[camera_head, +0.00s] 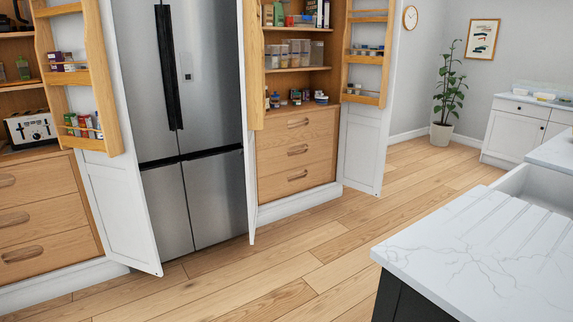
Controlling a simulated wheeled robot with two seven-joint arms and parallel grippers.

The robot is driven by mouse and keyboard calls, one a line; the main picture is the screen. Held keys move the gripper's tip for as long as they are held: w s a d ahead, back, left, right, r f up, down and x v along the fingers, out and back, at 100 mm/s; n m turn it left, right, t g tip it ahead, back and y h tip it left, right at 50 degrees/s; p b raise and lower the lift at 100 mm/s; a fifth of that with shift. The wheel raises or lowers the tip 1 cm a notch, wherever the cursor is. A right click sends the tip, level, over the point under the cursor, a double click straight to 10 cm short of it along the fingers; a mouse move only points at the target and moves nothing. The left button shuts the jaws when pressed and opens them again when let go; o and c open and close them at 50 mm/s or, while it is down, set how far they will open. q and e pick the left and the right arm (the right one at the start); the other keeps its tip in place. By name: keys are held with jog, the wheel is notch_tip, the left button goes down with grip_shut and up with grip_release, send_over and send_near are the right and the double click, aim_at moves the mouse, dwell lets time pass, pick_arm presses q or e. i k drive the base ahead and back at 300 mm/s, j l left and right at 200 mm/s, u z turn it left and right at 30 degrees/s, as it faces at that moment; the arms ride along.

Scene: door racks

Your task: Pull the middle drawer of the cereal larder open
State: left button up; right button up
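Two open wooden larders show, each with three stacked drawers, and all the drawers look shut. The right larder (296,84) holds clear tubs and small jars, and its middle drawer (275,155) has a slot-like wooden handle. The left larder (30,148) holds a toaster (31,128), and its middle drawer (55,216) has a similar handle. I cannot tell for sure which one is the cereal larder; boxes on the right one's upper shelf are too small to read. Neither of my grippers is in view.
A steel fridge (213,90) stands between the larders. Open white doors with racks (365,140) stick out beside the drawers. A marble-topped counter (480,255) fills the lower right. The wooden floor (290,270) in front is clear. A potted plant (442,130) stands at the back.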

aim_at(274, 160)
jog(key=i+j+u, duration=0.15)
jog(key=i+u, duration=0.25)
jog(key=i, duration=0.2)
jog(key=i+u, duration=0.4)
jog(key=i, duration=0.2)
jog(key=i+z, duration=0.25)
jog(key=i, duration=0.4)
jog(key=i+j+z, duration=0.25)
jog(key=i, duration=0.35)
jog(key=i+l+z, duration=0.15)
jog(key=i+z, duration=0.25)
jog(key=i+l+z, duration=0.1)
jog(key=i+z, duration=0.15)
jog(key=z, duration=0.15)
jog(key=i+z, duration=0.35)
jog(key=i+j+z, duration=0.2)
jog(key=z, duration=0.2)
jog(key=i+z, duration=0.4)
jog(key=i, duration=0.75)
jog(key=i+u, duration=0.4)
jog(key=i+l+u, duration=0.15)
jog(key=i+u, duration=0.2)
jog(key=i+l+u, duration=0.4)
jog(key=i, duration=0.15)
jog(key=j, duration=0.1)
